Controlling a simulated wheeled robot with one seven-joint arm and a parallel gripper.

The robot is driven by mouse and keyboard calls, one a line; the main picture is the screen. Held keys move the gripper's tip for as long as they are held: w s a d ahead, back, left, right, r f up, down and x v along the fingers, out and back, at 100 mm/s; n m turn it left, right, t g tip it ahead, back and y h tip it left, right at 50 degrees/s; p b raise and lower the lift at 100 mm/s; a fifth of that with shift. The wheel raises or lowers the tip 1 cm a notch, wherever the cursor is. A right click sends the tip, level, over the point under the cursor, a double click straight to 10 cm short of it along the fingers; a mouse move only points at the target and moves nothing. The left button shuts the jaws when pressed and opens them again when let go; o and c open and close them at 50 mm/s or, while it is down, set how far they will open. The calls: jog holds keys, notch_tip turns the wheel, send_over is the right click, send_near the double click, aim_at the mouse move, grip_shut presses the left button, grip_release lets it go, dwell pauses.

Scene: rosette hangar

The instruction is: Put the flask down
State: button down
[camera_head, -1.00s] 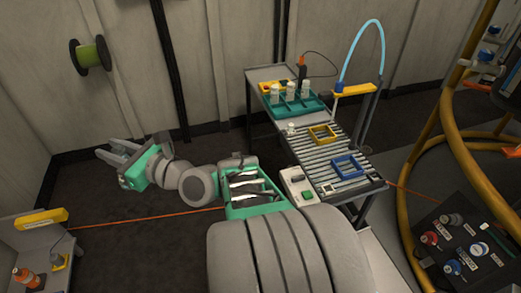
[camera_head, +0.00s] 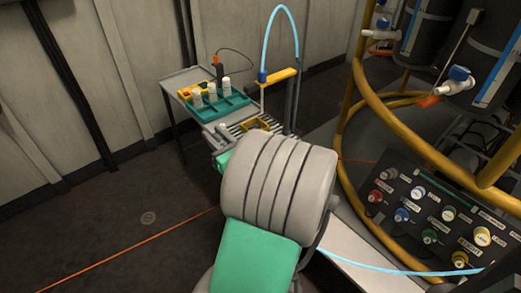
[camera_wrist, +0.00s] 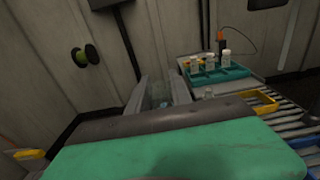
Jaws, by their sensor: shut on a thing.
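My gripper (camera_wrist: 159,92) shows in the wrist view with its two grey fingers pointing away from the camera. It is shut on a clear, glassy thing, seemingly the flask (camera_wrist: 160,102), which is dim and partly hidden by the gripper body. The held flask appears in front of the wall, left of the cart. In the head view my own arm hides the gripper and the flask.
A teal rack (camera_head: 215,108) with three white bottles stands on a grey cart (camera_head: 180,82). A yellow frame (camera_head: 257,124) lies on the rollers, under a blue hose (camera_head: 285,12). A curved yellow rail (camera_head: 345,120) and a panel of coloured knobs (camera_head: 440,215) are at the right.

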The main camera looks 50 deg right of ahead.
jog(key=s+d+f+m+g+h, duration=0.1)
jog(key=s+d+f+m+h, duration=0.15)
jog(key=s+d, duration=0.4)
jog(key=s+d+f+m+g+h, duration=0.2)
jog(key=s+d+f+h, duration=0.25)
jog(key=s, duration=0.25)
jog(key=shift+y, duration=0.3)
jog(key=b+x, duration=0.1)
jog(key=x, duration=0.5)
jog(key=f+b+x, duration=0.1)
jog(key=b+x, duration=0.1)
jog(key=x, duration=0.4)
jog(key=f+b+x, duration=0.1)
jog(key=x, duration=0.5)
jog(key=shift+d+f, duration=0.2)
jog(key=shift+d, duration=0.15)
jog(key=shift+r, duration=0.1)
jog(key=c, duration=1.6)
grip_release()
jog(key=shift+f, duration=0.2)
jog(key=o, duration=0.5)
jog(key=shift+c, duration=0.2)
jog(key=shift+r, duration=0.1)
